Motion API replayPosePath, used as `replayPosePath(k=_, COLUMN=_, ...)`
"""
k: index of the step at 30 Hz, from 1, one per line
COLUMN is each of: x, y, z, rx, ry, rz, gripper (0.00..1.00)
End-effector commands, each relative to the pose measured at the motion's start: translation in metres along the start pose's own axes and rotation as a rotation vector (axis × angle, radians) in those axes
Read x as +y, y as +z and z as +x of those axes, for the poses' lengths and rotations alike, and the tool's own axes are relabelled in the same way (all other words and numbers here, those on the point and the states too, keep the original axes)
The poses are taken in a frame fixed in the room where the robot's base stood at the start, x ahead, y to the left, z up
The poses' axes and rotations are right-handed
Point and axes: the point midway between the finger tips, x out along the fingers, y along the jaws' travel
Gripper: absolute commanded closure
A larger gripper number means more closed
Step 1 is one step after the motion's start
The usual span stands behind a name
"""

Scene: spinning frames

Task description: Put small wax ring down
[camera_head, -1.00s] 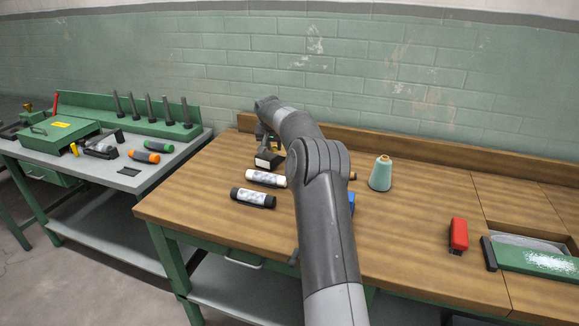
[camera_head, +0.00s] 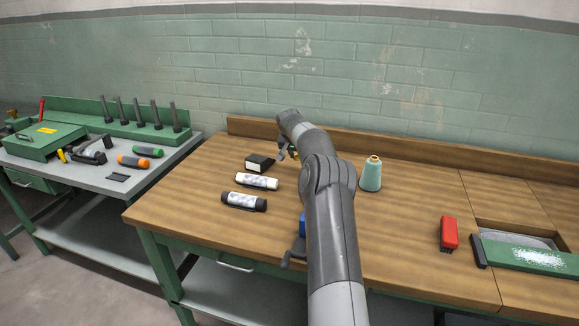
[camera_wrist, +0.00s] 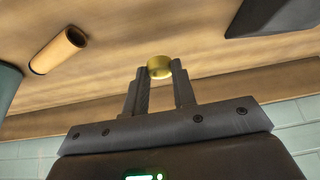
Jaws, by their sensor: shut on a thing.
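The small wax ring (camera_wrist: 160,67) is yellow and sits between the two fingertips of my gripper (camera_wrist: 161,72) in the wrist view. My gripper is shut on it, and wood surface shows beyond it. I cannot tell whether the ring touches the table. In the head view my gripper (camera_head: 292,153) is over the back of the wooden table (camera_head: 400,230), mostly hidden by my arm.
A red brush (camera_head: 448,234) lies farther right. The table between cone and brush is clear.

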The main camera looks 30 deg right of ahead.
Motion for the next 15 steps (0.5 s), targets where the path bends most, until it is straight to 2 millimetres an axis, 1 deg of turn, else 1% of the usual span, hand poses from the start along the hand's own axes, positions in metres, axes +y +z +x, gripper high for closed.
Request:
replayPosePath(k=1, x=-0.010, y=0.003, z=0.007, rx=-0.001, ry=-0.001, rz=-0.001, gripper=0.96)
replayPosePath(k=6, x=-0.026, y=0.004, z=0.016, rx=0.001, ry=0.000, rz=0.000, gripper=0.96)
replayPosePath(k=11, x=-0.029, y=0.007, z=0.022, rx=-0.001, ry=0.002, rz=0.000, gripper=0.96)
replayPosePath(k=15, x=-0.028, y=0.016, z=0.038, rx=-0.003, ry=0.002, rz=-0.001, gripper=0.96)
